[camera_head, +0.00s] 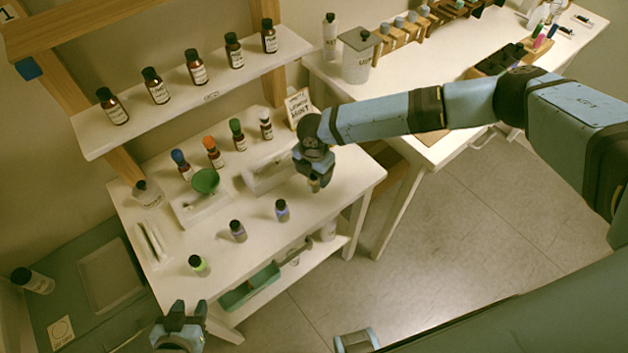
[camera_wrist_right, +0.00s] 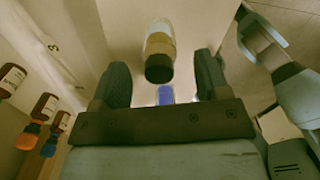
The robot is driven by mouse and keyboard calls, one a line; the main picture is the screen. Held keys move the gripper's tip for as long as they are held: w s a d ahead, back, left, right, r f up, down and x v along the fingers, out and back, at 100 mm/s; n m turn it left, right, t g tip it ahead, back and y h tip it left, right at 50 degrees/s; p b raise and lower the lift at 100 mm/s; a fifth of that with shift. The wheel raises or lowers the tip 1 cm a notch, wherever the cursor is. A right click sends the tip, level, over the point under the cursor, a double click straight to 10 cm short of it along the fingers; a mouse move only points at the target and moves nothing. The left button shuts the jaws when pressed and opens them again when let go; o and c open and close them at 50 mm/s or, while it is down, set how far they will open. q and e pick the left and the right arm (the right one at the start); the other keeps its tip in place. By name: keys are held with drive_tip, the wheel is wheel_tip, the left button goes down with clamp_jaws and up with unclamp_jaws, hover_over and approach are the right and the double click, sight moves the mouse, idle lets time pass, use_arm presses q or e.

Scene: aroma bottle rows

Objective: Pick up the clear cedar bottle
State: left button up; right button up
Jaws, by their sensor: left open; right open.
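My right gripper (camera_head: 315,176) is open and points down over the table's right part. A small bottle (camera_head: 314,184) with a dark cap and an amber band is at its fingertips, partly hidden. In the right wrist view this bottle (camera_wrist_right: 159,44) has a pale, clear-looking lower body, and its cap lies between the open fingers (camera_wrist_right: 162,76). I cannot read a cedar label on it. Other small dark-capped bottles stand in the front row: one blue-violet (camera_head: 282,211), one violet (camera_head: 238,231) and one green (camera_head: 198,265). My left gripper (camera_head: 187,310) is open and empty at the bottom left.
Several brown bottles (camera_head: 196,68) stand on the upper shelf (camera_head: 100,140). Behind the front row are colour-capped bottles (camera_head: 213,152), a green bowl (camera_head: 205,181), a white tray (camera_head: 268,172) and a small sign (camera_head: 299,106). Another table (camera_head: 440,150) stands to the right.

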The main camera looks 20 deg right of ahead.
sight(314, 179)
wheel_tip(314, 179, down, 4)
drive_tip(key=shift+r, duration=0.2)
drive_tip(key=c, duration=1)
drive_tip(key=shift+c, duration=0.2)
drive_tip(key=shift+r, duration=0.15)
